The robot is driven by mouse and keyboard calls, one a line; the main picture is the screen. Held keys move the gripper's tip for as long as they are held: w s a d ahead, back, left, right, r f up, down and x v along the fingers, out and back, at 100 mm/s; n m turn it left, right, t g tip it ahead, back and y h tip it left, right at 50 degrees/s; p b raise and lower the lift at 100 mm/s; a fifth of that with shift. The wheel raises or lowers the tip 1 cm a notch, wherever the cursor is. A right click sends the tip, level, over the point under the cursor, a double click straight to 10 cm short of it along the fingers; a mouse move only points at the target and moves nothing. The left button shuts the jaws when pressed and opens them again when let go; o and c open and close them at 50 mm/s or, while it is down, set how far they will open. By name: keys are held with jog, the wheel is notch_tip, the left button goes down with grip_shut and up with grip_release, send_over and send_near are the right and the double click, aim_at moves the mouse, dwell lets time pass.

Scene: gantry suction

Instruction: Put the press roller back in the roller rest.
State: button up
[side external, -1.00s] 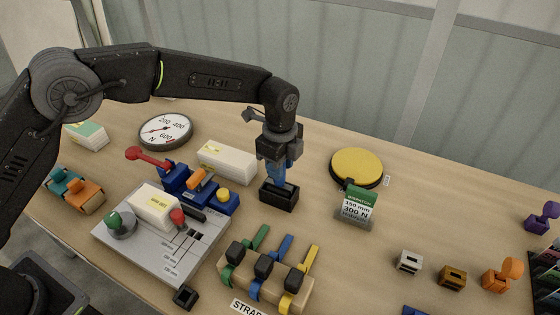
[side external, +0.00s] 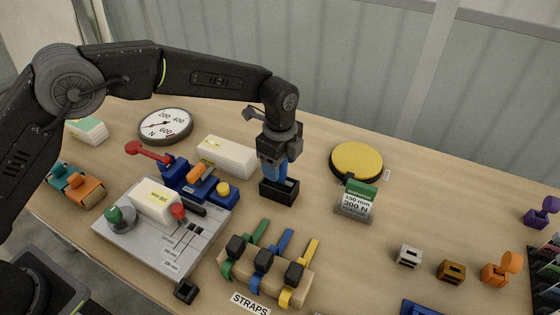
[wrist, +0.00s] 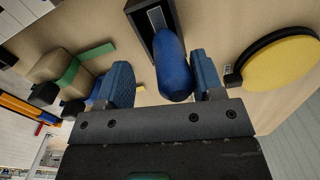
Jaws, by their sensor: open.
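The black roller rest (side external: 279,193) stands on the table under my gripper (side external: 274,174). It also shows in the wrist view (wrist: 139,15) as an open-topped dark box. The press roller's rounded blue handle (wrist: 173,68) stands up at the rest, its lower part hidden in or behind the box. My gripper's two blue fingers (wrist: 162,75) are open, one on each side of the handle, with a visible gap to it. In the side view the fingers hide most of the handle.
The strap holder (side external: 262,278) lies in front. A yellow disc (side external: 357,162) and a sign card (side external: 357,201) stand to the right.

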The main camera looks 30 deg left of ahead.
notch_tip(320, 180, up, 14)
dwell(0.5)
dwell(0.4)
jog(key=s+a+r+n+t, duration=0.3)
jog(key=s+a+r+n, duration=0.7)
jog(key=a, duration=0.4)
jog(key=s+a+f+n+t, duration=0.1)
jog(key=s+a+n, duration=0.3)
jog(key=s, duration=0.5)
jog(key=s+a+f+n+t, duration=0.1)
jog(key=s+a+f+n, duration=0.2)
jog(key=s, duration=0.7)
jog(key=f+n, duration=0.1)
jog(key=n, duration=0.1)
jog(key=shift+a+n+t, duration=0.3)
jog(key=shift+a+n, duration=0.1)
